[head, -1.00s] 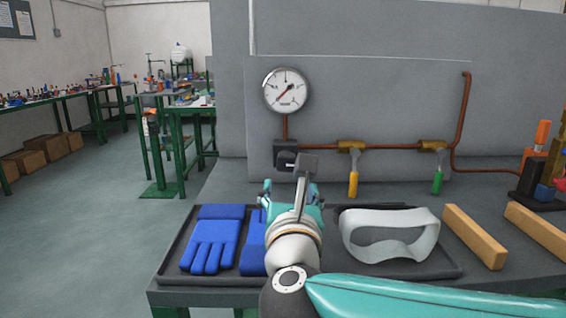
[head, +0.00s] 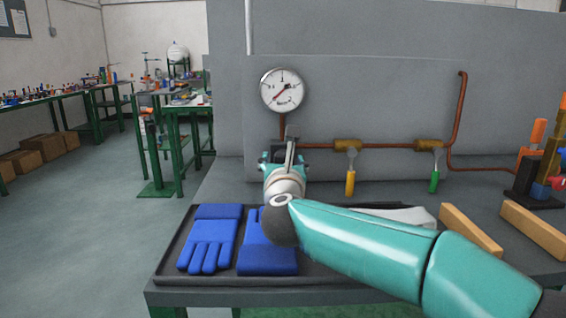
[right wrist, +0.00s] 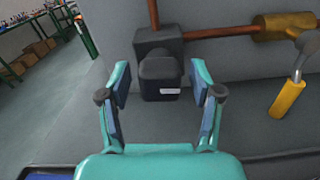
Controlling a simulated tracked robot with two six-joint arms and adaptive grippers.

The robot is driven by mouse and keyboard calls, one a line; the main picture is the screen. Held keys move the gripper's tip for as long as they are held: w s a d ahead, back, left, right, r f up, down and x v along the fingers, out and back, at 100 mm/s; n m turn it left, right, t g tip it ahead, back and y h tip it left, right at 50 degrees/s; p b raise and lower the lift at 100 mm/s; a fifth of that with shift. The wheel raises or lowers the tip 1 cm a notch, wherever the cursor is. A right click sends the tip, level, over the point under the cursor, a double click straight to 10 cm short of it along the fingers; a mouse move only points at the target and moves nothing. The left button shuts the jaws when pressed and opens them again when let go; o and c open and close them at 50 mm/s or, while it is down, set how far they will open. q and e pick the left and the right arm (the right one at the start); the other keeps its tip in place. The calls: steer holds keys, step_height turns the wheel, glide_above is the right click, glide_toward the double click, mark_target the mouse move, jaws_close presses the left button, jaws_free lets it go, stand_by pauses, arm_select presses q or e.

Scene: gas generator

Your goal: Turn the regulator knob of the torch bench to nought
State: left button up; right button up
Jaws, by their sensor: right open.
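The regulator knob (right wrist: 160,78) is black with a pale mark on its face, low on the dark regulator block (right wrist: 158,42) in the right wrist view. In the head view my right gripper (head: 287,158) covers most of the knob and block. The round white gauge (head: 284,90) stands above the block, with a red needle. My left gripper is not in view.
A copper pipe (head: 400,147) runs right from the block, with a yellow-handled valve (head: 350,182) and a green-handled valve (head: 434,180). A dark tray (head: 165,262) with blue gloves (head: 208,240) lies in front. Wooden bars (head: 470,230) lie at right.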

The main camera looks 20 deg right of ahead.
steer(key=c, duration=1.2)
steer(key=shift+o, duration=0.2)
steer(key=shift+n, duration=0.4)
steer(key=n+p, duration=0.1)
steer(key=n, duration=0.3)
steer(key=shift+a+n, duration=0.1)
steer(key=shift+n, duration=0.2)
steer(key=n+p, duration=0.2)
steer(key=n, duration=0.2)
steer(key=shift+n, duration=0.3)
steer(key=n+p, duration=0.3)
steer(key=n, duration=0.3)
steer(key=shift+a, duration=0.1)
steer(key=shift+f+n+p, duration=0.25)
steer(key=shift+n+p, duration=0.55)
steer(key=shift+n, duration=0.8)
steer(key=shift+a, duration=0.1)
